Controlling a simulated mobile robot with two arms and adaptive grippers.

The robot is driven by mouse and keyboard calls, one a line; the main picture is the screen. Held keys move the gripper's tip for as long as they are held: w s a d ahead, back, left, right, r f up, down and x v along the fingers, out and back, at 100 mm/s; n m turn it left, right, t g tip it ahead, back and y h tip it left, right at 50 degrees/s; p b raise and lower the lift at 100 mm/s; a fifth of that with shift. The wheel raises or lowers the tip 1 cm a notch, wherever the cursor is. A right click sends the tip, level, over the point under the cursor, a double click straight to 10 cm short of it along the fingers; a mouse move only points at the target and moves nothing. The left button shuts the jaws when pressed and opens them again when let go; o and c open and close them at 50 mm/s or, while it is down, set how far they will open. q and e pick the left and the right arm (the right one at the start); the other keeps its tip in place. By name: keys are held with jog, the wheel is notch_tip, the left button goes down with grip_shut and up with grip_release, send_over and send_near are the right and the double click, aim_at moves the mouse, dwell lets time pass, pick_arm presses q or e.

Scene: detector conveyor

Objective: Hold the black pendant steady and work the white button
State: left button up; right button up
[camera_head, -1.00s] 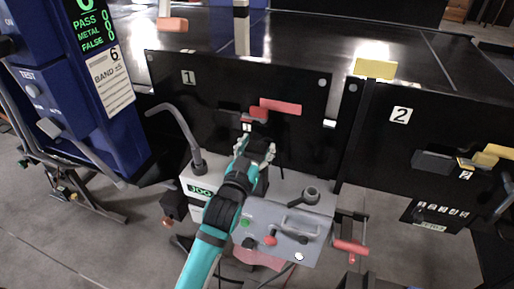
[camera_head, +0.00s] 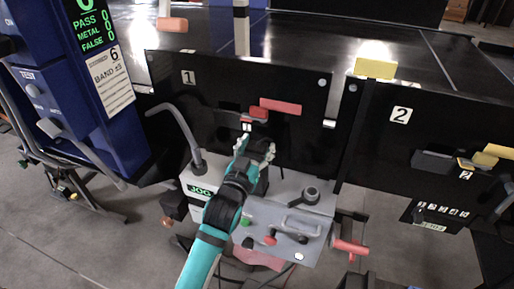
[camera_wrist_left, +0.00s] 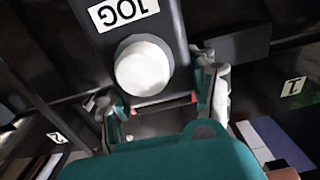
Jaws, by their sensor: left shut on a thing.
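The black pendant (camera_wrist_left: 172,28) fills the upper middle of the left wrist view, tilted, with a JOG label and a round white button (camera_wrist_left: 142,68) on its face. My left gripper (camera_wrist_left: 165,105) is shut on the pendant, one finger on each side of its lower end. The button face is uncovered, and no finger is on it. In the head view my left gripper (camera_head: 255,150) is above the grey control box, in front of the black panel marked 1. There the pendant is mostly hidden by the gripper, and the button cannot be made out. My right gripper is in neither view.
The grey control box (camera_head: 270,215) carries a JOG sign, a handle, a green button and a red knob. A bent grey post (camera_head: 185,130) rises at its left. A blue cabinet (camera_head: 65,85) stands at left; a red-handled clamp (camera_head: 350,247) is at right.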

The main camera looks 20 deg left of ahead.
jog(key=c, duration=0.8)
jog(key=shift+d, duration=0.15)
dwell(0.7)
